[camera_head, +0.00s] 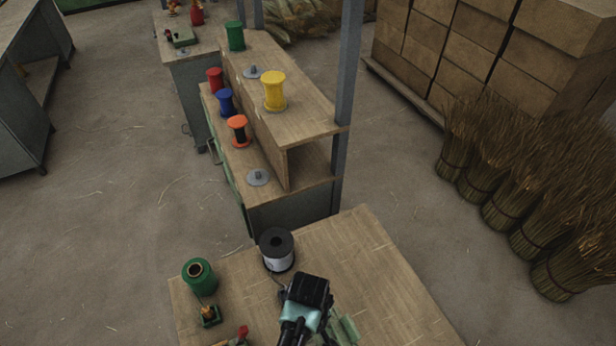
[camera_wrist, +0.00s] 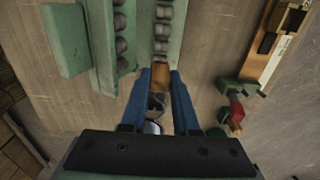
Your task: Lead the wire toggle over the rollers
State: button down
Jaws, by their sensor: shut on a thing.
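My gripper (camera_wrist: 160,98) is shut on a small brown wooden toggle (camera_wrist: 161,80), seen between the blue fingers in the wrist view. The toggle is partly hidden by the fingers. Ahead of it, grey rollers (camera_wrist: 164,28) stand in a row in a green frame. A second row of dark rollers (camera_wrist: 121,27) runs beside it on the left. In the head view my gripper hides most of the rollers, and part of a green frame (camera_head: 345,328) shows to its right. A black and white wire spool (camera_head: 277,250) stands on the near table, behind my gripper.
A green spool (camera_head: 199,276) and a small green fixture (camera_head: 209,316) stand on the near table's left. A red-handled part (camera_wrist: 235,112) lies right of my gripper in the wrist view. The table's right side (camera_head: 385,290) is clear. Shelves with coloured spools stand behind.

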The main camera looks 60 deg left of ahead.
jog(key=s+d+p, duration=0.1)
jog(key=d+p, duration=0.3)
jog(key=d, duration=1.1)
jog(key=shift+s+p, duration=0.15)
jog(key=shift+p, duration=0.25)
jog(key=shift+d, duration=0.1)
